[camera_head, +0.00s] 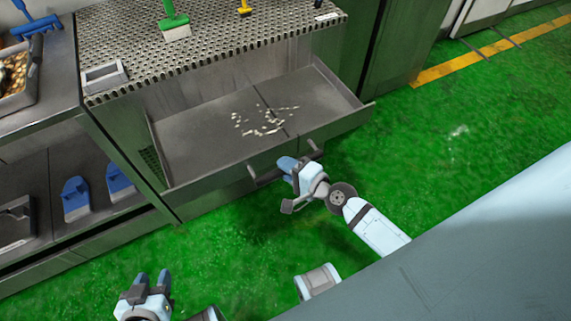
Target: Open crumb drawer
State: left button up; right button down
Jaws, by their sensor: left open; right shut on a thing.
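The crumb drawer (215,140) is a wide metal tray pulled out from under the perforated counter. Pale crumbs (265,121) lie on its floor. A bar handle (262,178) runs along its front face. My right gripper (287,164) is at the middle of the drawer's front, shut on the handle; its fingers hide part of the bar. My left gripper (153,279) is open and empty, low over the green floor at the bottom left, apart from the drawer.
The perforated counter (215,45) carries a green brush (174,20) and a small metal frame (105,77). A shelf unit at left holds blue scoops (76,198) and a dark tray (15,222). Green floor (470,120) is clear to the right, with a yellow line (490,50).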

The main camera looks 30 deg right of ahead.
jog(key=c, duration=0.9)
grip_release()
pick_arm(q)
jog(key=shift+w+d+b, duration=0.1)
jog(key=shift+d+b, duration=0.05)
jog(key=shift+b, duration=0.85)
pick_arm(e)
jog(key=v, duration=1.3)
jog(key=shift+s+d+r, duration=0.15)
jog(key=shift+s+r, duration=0.05)
jog(key=shift+s, duration=0.15)
pick_arm(q)
jog(key=shift+f, duration=0.2)
